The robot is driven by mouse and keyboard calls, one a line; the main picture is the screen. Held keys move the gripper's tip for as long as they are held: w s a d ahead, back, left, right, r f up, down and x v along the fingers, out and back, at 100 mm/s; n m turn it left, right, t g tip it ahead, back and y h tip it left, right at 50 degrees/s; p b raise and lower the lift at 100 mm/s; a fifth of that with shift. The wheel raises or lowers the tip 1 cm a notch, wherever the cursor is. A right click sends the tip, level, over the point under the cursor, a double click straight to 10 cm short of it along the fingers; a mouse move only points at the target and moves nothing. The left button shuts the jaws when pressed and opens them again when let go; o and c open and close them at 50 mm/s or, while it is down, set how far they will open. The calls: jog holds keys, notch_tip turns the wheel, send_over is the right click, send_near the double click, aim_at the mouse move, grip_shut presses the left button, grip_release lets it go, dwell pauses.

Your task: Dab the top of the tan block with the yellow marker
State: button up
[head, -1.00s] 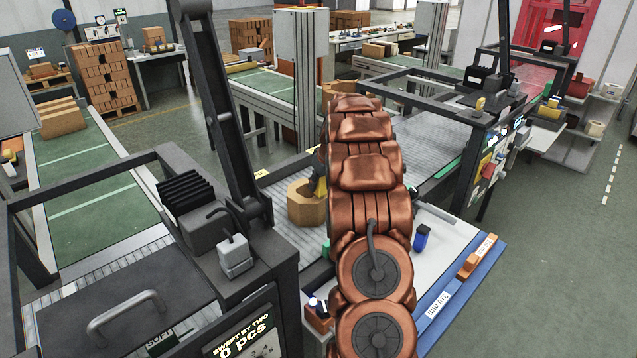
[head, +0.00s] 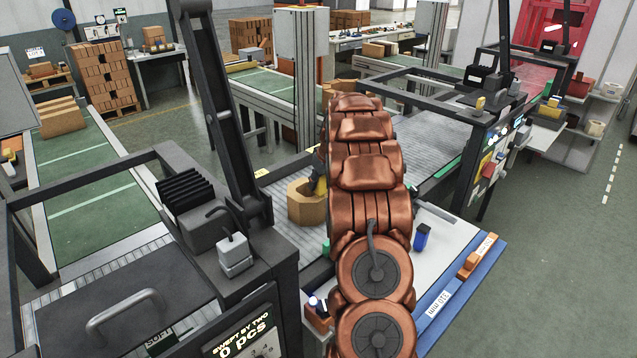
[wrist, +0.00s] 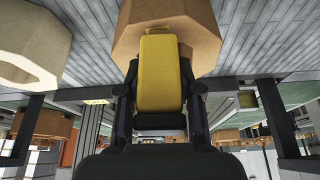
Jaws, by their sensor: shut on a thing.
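The tan block (head: 307,210) is a many-sided piece standing on the grey slatted conveyor, left of my arm in the head view. In the wrist view the tan block (wrist: 205,38) is at the top middle, just beyond the marker. My gripper (wrist: 160,85) is shut on the yellow marker (wrist: 160,72). In the head view the yellow marker (head: 320,186) shows as a small strip at the block's top right, partly hidden by my arm. The marker's tip overlaps the block; I cannot tell whether they touch.
A cream block with a hole (wrist: 35,45) lies left of the tan block in the wrist view; my arm hides that area from the head view. A blue item (head: 422,237) stands on the white front table (head: 440,265). A dark machine frame (head: 90,170) stands left.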

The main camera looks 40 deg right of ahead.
jog(key=shift+r, duration=3.35)
